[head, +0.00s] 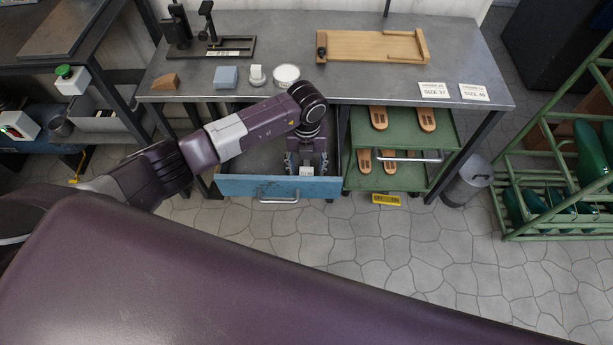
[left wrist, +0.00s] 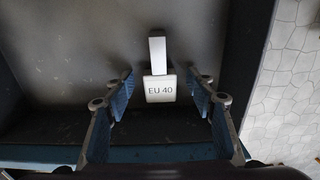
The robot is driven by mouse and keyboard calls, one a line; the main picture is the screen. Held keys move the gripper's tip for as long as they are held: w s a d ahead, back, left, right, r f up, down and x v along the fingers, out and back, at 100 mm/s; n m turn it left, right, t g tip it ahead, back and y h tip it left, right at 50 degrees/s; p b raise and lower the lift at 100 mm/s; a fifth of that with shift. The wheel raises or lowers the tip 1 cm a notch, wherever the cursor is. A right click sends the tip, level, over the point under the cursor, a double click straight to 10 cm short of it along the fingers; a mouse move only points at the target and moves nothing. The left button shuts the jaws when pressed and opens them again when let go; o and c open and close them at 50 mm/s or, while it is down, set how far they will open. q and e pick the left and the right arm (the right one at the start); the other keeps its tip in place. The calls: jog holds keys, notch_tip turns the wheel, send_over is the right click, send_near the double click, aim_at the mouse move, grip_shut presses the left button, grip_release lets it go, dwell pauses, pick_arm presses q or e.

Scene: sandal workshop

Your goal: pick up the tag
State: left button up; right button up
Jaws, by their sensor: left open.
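The tag is a small white block marked "EU 40" (left wrist: 160,89) with a narrow pale stem behind it. It lies in the open blue-fronted drawer (head: 279,186) under the workbench. My left gripper (head: 306,168) reaches down into the drawer from above. In the left wrist view its two blue-padded fingers (left wrist: 162,92) stand apart on either side of the tag, with a visible gap on each side. In the head view the tag (head: 306,171) shows as a small pale patch between the fingers. My right gripper is not in view.
The metal workbench (head: 300,92) above holds a wooden jig (head: 370,46), a blue block (head: 226,76), a white round tin (head: 287,75) and two size cards (head: 434,90). A green shelf cart (head: 400,150) with sandal soles stands right of the drawer. The drawer's walls surround the gripper.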

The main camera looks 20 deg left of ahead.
pick_arm(q)
jog(key=shift+c, duration=0.5)
jog(key=c, duration=1.1)
jog(key=shift+o, duration=0.2)
